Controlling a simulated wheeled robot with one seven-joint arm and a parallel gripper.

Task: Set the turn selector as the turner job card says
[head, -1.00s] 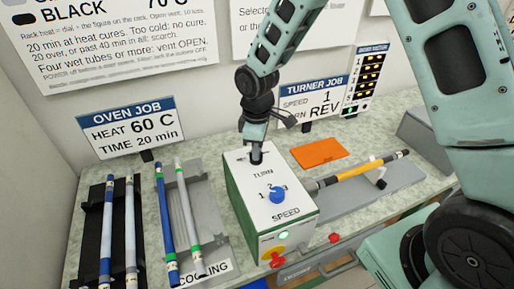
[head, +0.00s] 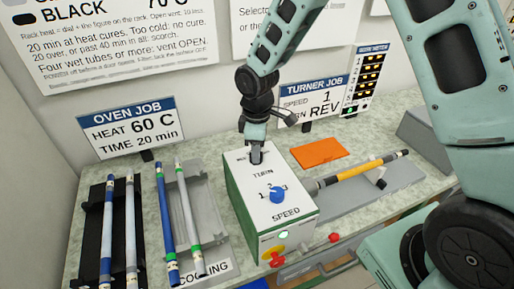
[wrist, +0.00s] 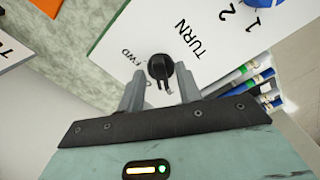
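The turner job card (head: 312,102) reads speed 1 and turn REV; the word "turn" is partly covered by my arm. The turner box (head: 245,192) has a white top and green side. Its black turn selector (wrist: 160,68) shows in the wrist view beside the FWD label; the REV label is not visible there, and I cannot tell the setting. My gripper (wrist: 158,88) is over the box's far end, fingers apart, one on each side of the selector; contact is unclear. In the head view my gripper (head: 256,158) hides the selector.
A blue speed knob (head: 277,195) sits nearer on the box top. A green light and red button (head: 276,259) are on its front. A yellow-banded rod (head: 362,170) lies to the right, an orange plate (head: 319,152) behind. Racks with rods (head: 190,220) stand left.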

